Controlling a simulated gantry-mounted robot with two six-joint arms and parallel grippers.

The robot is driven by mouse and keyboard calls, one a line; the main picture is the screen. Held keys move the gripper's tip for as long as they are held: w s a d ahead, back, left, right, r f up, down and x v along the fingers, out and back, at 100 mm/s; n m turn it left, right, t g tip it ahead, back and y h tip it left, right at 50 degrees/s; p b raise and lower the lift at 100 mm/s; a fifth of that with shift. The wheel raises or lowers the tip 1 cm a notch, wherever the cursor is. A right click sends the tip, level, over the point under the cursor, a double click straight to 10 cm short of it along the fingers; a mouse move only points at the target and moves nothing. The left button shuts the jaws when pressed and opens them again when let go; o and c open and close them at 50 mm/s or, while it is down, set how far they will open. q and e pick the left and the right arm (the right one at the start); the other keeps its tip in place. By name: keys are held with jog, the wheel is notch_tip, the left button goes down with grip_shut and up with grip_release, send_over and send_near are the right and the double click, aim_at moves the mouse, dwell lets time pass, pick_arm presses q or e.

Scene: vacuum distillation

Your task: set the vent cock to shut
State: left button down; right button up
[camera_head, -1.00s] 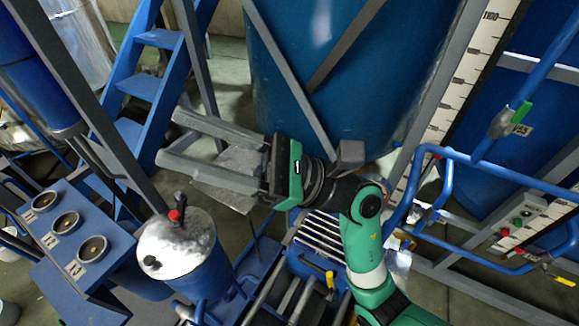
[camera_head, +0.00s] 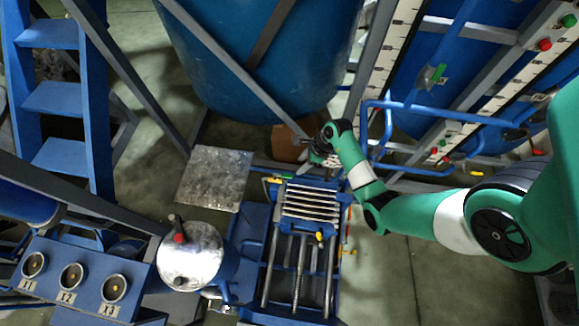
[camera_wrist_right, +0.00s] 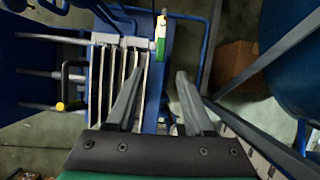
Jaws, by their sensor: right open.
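No label marks the vent cock, so I cannot tell for sure which handle it is. A small green-and-white handle (camera_wrist_right: 160,40) shows in the right wrist view, just beyond my fingertips and not between them. Another candidate is the red-knobbed fitting (camera_head: 179,237) on the lid of the metal vessel (camera_head: 190,262) in the head view. My right gripper (camera_head: 324,160) points down beside the ribbed plate stack, its fingers mostly hidden in the head view. In the right wrist view the right gripper (camera_wrist_right: 160,74) is open and empty. My left gripper is not in view.
The blue frame with the ribbed plates (camera_head: 310,203) stands below my right arm. A blue tank (camera_head: 260,60), blue pipes (camera_head: 440,112) and a cardboard box (camera_head: 290,142) are close by. A panel (camera_head: 70,290) with several dials is at lower left.

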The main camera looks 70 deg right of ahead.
aim_at(288, 175)
jog(key=b+x, duration=0.3)
jog(key=x, duration=0.7)
jog(key=shift+w, duration=0.25)
grip_shut()
dwell(0.9)
